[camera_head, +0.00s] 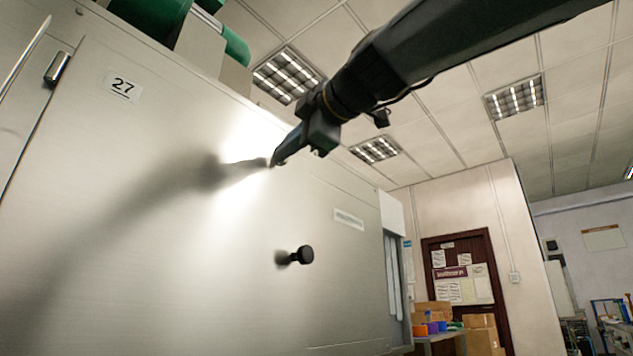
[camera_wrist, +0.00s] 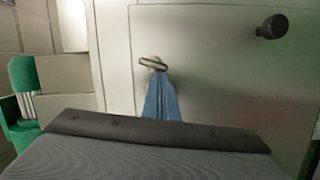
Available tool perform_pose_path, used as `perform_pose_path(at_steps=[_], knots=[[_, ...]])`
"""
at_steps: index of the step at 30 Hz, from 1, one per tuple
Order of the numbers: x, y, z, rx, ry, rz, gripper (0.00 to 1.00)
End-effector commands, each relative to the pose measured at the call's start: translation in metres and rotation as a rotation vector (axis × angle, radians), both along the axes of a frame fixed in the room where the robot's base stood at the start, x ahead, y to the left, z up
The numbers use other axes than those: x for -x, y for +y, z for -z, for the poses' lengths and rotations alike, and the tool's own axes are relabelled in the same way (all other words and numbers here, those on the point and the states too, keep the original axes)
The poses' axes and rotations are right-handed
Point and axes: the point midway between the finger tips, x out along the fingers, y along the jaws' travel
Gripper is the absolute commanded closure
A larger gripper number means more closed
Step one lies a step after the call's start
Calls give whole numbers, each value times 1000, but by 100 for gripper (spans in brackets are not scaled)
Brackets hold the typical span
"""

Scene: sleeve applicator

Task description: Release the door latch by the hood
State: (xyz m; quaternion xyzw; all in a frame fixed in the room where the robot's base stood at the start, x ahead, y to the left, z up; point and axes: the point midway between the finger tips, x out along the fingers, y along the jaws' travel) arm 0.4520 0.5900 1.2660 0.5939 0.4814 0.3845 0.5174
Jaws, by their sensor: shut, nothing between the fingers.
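A small silver loop-shaped latch handle (camera_wrist: 153,63) sits on the pale metal door (camera_wrist: 205,70) in the wrist view. My gripper (camera_wrist: 159,74) shows there as a shut, bluish, tapering pair of fingers, its tips at or just below the handle. I cannot tell whether they touch it. In the head view my gripper (camera_head: 275,163) comes from the upper right, its tip close to the brightly lit door (camera_head: 130,190). The handle is hard to make out there against the glare. Nothing shows between the fingers. I cannot tell which part is the hood.
A black knob (camera_head: 301,255) stands out from the door, below and right of my gripper; it also shows in the wrist view (camera_wrist: 272,26). A label 27 (camera_head: 122,87) and a silver fitting (camera_head: 58,68) are at upper left. A table with boxes (camera_head: 432,312) stands beyond.

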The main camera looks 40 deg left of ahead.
Motion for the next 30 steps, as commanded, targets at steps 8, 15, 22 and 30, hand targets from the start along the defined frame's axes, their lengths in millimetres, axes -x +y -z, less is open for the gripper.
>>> perform_pose_path(at_steps=[8,15,22,30], knots=[[-3,0,8,2,-137,1,100],[-4,0,8,2,-203,1,100],[-4,0,7,2,-224,1,100],[-4,0,6,1,-226,1,100]])
